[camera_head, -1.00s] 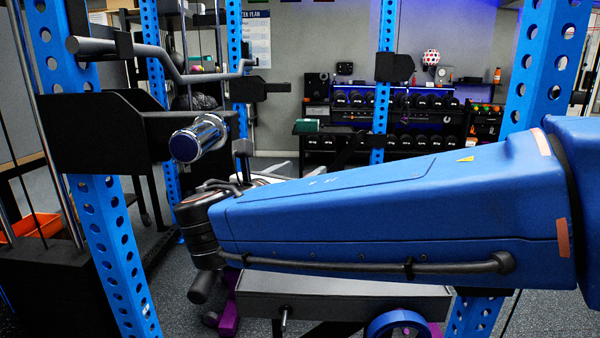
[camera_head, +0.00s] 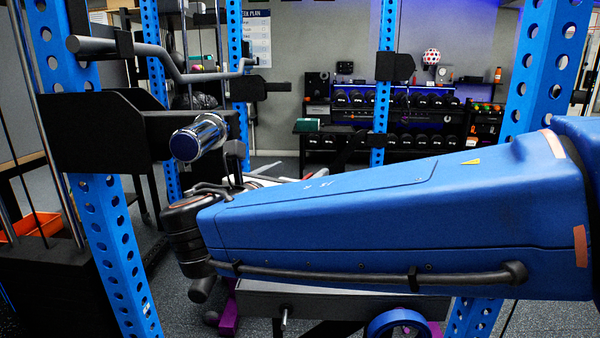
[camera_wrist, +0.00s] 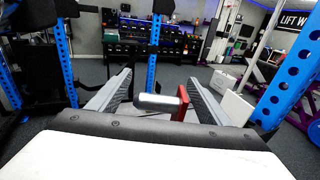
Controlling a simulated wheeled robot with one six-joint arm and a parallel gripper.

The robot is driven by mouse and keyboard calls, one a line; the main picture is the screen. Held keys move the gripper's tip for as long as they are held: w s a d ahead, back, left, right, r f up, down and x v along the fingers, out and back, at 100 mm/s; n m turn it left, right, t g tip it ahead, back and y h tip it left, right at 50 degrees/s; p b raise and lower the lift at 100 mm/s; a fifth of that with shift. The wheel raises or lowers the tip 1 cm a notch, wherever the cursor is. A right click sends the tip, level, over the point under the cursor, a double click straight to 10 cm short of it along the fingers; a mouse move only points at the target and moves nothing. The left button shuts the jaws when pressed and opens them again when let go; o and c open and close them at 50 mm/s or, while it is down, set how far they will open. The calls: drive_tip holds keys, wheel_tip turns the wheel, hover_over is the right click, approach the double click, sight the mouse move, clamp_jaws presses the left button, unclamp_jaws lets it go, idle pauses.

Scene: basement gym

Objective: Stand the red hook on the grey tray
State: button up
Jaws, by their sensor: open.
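In the wrist view a red piece (camera_wrist: 182,103), which I take to be the red hook, stands upright between the fingers of my gripper (camera_wrist: 160,77). A short grey cylinder (camera_wrist: 157,102) lies against its left side; I cannot tell if they are one part. The fingers are spread apart, with the red piece close to the right finger and a wide gap to the left one. I cannot tell whether it touches. In the head view my blue arm hides the hook and most of my gripper. I cannot make out the grey tray for certain in either view.
Blue rack uprights (camera_head: 118,255) stand left and right. A bar end with a chrome sleeve (camera_head: 200,137) juts out above my wrist. A dark bench-like slab (camera_head: 340,302) lies below my arm. Dumbbell racks (camera_head: 350,115) stand at the back wall. White boxes (camera_wrist: 236,107) show at right.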

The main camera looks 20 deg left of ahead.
drive_tip(key=s+a, duration=0.1)
drive_tip(key=s, duration=0.9)
drive_tip(key=shift+a+r, duration=0.25)
drive_tip(key=shift+d, duration=0.1)
